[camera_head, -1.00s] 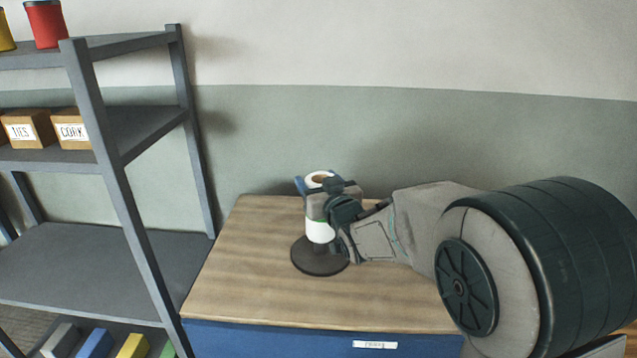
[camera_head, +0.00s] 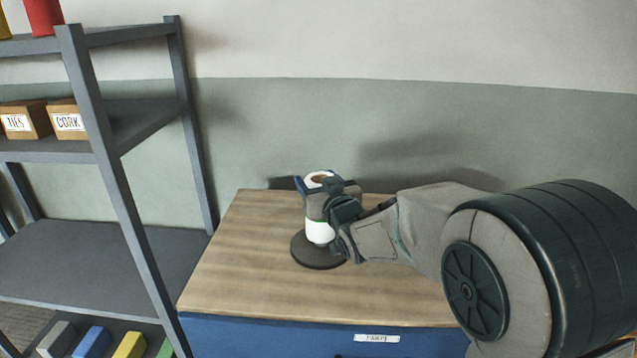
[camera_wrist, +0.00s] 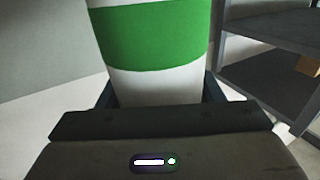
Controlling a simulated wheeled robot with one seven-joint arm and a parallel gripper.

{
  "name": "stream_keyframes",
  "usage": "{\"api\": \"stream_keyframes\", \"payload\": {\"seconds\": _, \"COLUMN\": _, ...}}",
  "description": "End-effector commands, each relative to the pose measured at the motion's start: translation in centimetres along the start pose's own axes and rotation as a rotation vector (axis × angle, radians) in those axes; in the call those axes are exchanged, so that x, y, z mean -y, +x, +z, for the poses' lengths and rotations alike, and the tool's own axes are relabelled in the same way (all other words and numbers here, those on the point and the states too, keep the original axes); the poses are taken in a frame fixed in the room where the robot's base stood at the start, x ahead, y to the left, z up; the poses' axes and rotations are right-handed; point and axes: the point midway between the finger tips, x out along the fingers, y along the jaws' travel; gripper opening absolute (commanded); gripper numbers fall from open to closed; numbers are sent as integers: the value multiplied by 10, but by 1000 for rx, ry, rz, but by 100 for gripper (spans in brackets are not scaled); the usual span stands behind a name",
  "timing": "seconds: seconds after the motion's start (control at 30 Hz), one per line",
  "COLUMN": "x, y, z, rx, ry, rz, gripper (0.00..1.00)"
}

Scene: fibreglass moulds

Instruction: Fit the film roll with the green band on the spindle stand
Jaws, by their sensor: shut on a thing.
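The white film roll (camera_head: 320,232) with a green band stands upright at the stand on the wooden cabinet top. The green band (camera_wrist: 155,36) fills the upper middle of the wrist view. My gripper (camera_head: 318,195) is shut on the roll from the right side, with its fingers around the roll's upper part. The spindle stand's dark round base (camera_head: 318,254) lies directly below the roll. The spindle itself is hidden, and I cannot tell whether the roll touches the base.
The wooden top of the blue cabinet (camera_head: 235,265) is clear around the stand. A grey shelf rack (camera_head: 110,140) stands at the left, holding labelled boxes (camera_head: 68,121), a red container (camera_head: 44,16) and coloured blocks (camera_head: 94,341). A wall is close behind.

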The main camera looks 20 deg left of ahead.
Motion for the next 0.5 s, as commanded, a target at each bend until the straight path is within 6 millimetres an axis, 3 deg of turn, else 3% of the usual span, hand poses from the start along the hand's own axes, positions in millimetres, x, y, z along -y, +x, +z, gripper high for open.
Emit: {"api": "stream_keyframes", "payload": {"seconds": 0.5, "x": -1, "y": 0, "z": 12, "rx": -3, "ry": 0, "rz": 1, "gripper": 6}}
